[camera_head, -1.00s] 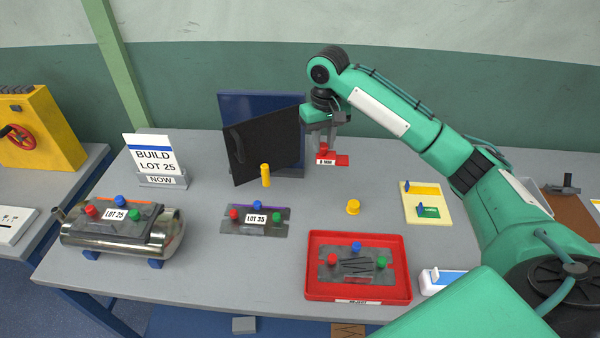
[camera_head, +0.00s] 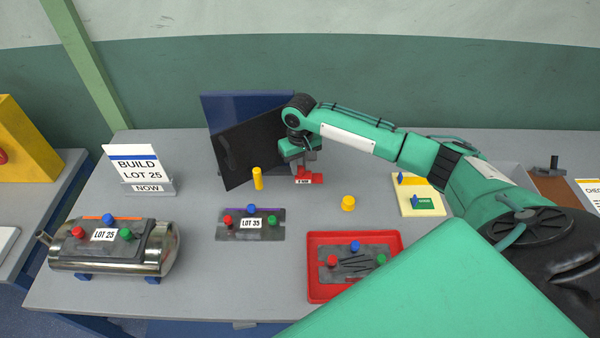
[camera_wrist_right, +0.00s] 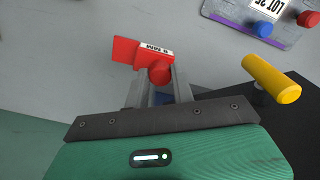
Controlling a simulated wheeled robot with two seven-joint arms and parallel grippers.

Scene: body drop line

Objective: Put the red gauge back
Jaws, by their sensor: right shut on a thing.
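The red gauge (camera_head: 309,178) has a white label reading MM; its digit is hard to read. It is in front of the right part of the blue panel, right of a yellow peg (camera_head: 257,178). My right gripper (camera_head: 301,168) points down and is shut on the gauge. In the right wrist view the gauge (camera_wrist_right: 128,50) sticks out past the fingertips (camera_wrist_right: 161,82), its round red knob between them. I cannot tell whether the gauge touches the table. My left gripper is not in view.
A black panel (camera_head: 245,150) with a handle stands before a blue panel (camera_head: 245,101). Nearer are the LOT 35 plate (camera_head: 232,234), a yellow knob (camera_head: 348,203), a red tray (camera_head: 314,289) and a cream board (camera_head: 409,208). The LOT 25 cylinder (camera_head: 165,253) and BUILD sign (camera_head: 135,165) stand left.

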